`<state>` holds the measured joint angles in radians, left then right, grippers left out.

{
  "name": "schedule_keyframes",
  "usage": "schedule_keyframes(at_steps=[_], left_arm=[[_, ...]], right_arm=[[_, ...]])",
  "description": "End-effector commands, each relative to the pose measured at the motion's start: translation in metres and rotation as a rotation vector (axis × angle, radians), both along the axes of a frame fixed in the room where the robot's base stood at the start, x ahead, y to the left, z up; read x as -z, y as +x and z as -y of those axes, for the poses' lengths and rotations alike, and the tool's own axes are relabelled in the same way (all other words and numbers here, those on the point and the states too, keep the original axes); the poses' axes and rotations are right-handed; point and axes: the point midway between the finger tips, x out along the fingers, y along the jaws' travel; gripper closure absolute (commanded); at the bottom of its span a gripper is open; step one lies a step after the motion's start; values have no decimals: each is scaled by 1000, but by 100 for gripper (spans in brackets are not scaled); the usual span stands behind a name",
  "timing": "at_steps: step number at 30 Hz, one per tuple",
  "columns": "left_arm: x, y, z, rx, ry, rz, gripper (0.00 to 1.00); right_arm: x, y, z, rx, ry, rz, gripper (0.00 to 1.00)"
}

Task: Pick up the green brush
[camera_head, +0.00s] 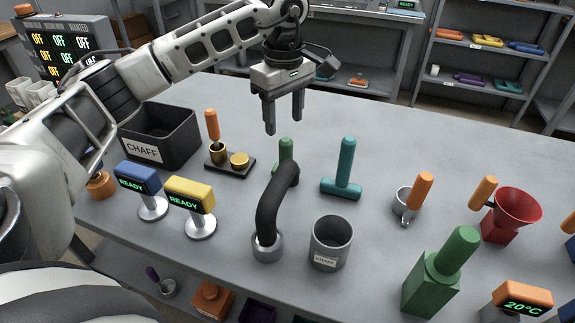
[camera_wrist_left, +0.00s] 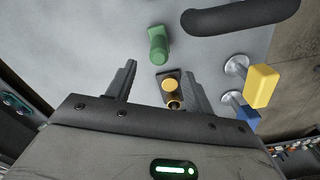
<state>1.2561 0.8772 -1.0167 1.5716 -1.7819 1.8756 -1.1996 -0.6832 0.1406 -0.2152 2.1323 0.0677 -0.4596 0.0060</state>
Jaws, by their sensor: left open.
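The green brush (camera_head: 286,149) stands upright on the grey table behind a curved black tube, which hides its lower part in the head view. In the left wrist view the green brush (camera_wrist_left: 158,44) shows just beyond the fingertips, roughly centred between them. My left gripper (camera_head: 284,124) points down above the table, just above and behind the brush. Its two fingers are apart with nothing between them, and they also show in the left wrist view (camera_wrist_left: 160,70). My right gripper is not in view.
The black tube (camera_head: 274,205) is close in front of the brush. A teal brush (camera_head: 345,170) stands to its right, and a dark tray (camera_head: 231,166) with an orange-handled tool to its left. A chaff bin (camera_head: 170,135) and chaff cup (camera_head: 330,243) stand nearby. The table behind is clear.

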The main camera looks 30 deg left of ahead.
Motion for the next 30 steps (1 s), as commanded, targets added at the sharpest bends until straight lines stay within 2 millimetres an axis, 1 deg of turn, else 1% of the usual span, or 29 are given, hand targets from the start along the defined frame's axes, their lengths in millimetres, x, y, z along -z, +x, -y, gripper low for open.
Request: schedule_keyframes(at_steps=[1,3,6,9,14,19,21,25,30], left_arm=[[13,-1,0,-1,1,-5,48],[27,-1,0,-1,-1,-5,48],[42,0,0,-1,-2,-1,48],[52,0,1,-1,-3,-1,48],[62,0,1,0,-2,-1,48],[87,0,3,0,-2,-4,48],[97,0,3,0,-3,-3,48],[107,1,3,1,-3,0,48],[109,1,3,1,-3,1,48]], right_arm=[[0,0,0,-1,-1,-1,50],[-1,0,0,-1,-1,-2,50],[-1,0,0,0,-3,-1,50],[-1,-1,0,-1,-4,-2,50],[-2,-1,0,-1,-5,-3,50],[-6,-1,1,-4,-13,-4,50],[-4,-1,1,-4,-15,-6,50],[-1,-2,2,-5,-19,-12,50],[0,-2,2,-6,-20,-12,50]])
